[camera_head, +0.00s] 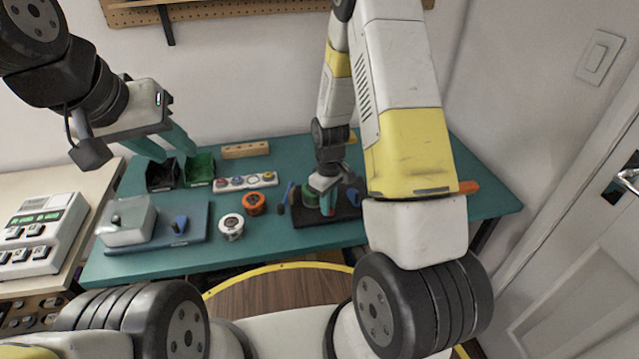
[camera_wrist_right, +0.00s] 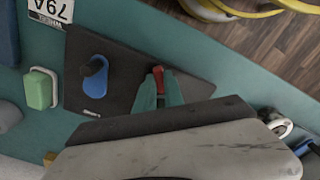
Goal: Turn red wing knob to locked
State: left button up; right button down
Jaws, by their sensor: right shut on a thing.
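The red wing knob (camera_wrist_right: 158,80) stands on a dark board (camera_wrist_right: 122,62), which also shows in the head view (camera_head: 303,221). My right gripper (camera_wrist_right: 160,94) has its teal fingers closed on either side of the knob. In the head view my right gripper (camera_head: 327,204) points down at the board and mostly hides the knob. The knob's lock marking cannot be made out. A blue wing knob (camera_wrist_right: 94,75) is on the same board, beside the red one and apart from my fingers. My left gripper (camera_head: 177,155) is open and empty above the back left of the table.
A green-topped block (camera_wrist_right: 41,90) lies beside the board. The teal table (camera_head: 270,240) also holds an orange spool (camera_head: 254,203), a white spool (camera_head: 231,227), a button strip (camera_head: 245,182), black (camera_head: 161,177) and green (camera_head: 199,170) bins, and a blue-grey board (camera_head: 195,222) on the left.

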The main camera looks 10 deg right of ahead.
jog(key=m, duration=0.3)
jog(key=shift+w+m, duration=0.1)
jog(key=shift+m, duration=2.1)
jog(key=c, duration=1.7)
grip_release()
jog(key=shift+r, duration=0.1)
notch_tip(320, 180, up, 8)
jog(key=shift+f, duration=0.15)
